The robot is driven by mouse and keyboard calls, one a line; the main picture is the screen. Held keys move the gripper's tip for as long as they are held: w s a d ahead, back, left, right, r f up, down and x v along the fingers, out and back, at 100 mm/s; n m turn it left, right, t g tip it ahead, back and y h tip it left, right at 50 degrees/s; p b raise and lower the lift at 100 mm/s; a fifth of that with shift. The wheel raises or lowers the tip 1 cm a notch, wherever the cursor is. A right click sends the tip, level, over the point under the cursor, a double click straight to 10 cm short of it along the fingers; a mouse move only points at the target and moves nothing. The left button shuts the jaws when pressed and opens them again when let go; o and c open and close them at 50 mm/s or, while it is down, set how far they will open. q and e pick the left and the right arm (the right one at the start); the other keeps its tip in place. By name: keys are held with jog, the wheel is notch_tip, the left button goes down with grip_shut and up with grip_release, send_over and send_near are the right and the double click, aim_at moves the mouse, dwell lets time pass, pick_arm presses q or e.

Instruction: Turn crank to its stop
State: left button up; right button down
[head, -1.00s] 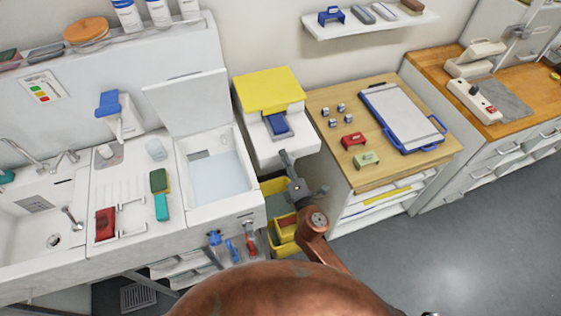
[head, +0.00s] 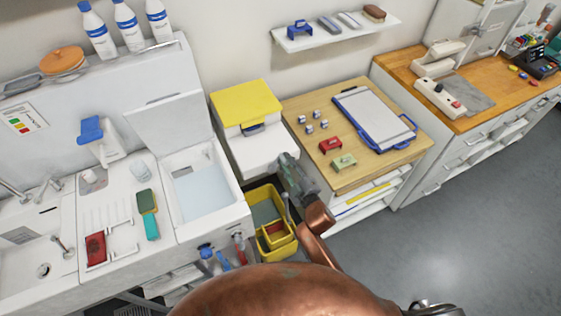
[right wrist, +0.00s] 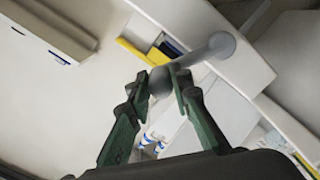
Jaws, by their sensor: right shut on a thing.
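The white machine (head: 262,152) with a yellow top (head: 246,102) stands between the sink unit and the wooden-topped cabinet. A dark blue part (head: 253,128) shows under the yellow top. My right gripper (head: 285,160) is at the machine's right front corner in the head view and hides the crank there. In the right wrist view, my right gripper (right wrist: 160,84) is shut on the round knob of the grey crank (right wrist: 194,61). The crank's arm runs up and right from the fingertips to a round end. My left gripper is not in view.
A yellow bin (head: 265,208) stands below the machine. The wooden-topped cabinet (head: 372,168) is close on the right, with a clipboard (head: 372,118) and small blocks on it. An open-lidded basin (head: 200,195) is on the left. Floor is clear at the right.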

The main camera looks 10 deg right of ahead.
jog(key=shift+w+d+f+m+p, duration=0.15)
jog(key=shift+d+f+m+p, duration=0.25)
jog(key=shift+m, duration=0.5)
jog(key=shift+w+d+f+m+p, duration=0.2)
jog(key=shift+d+f+m, duration=0.4)
jog(key=shift+m, duration=0.3)
jog(key=shift+w+d+f+m+p, duration=0.2)
jog(key=shift+d+f+m, duration=0.3)
jog(key=shift+m, duration=0.4)
jog(key=shift+s, duration=0.1)
jog(key=c, duration=1.8)
grip_release()
jog(key=shift+o, duration=0.3)
jog(key=shift+r, duration=0.1)
jog(key=v, duration=1.2)
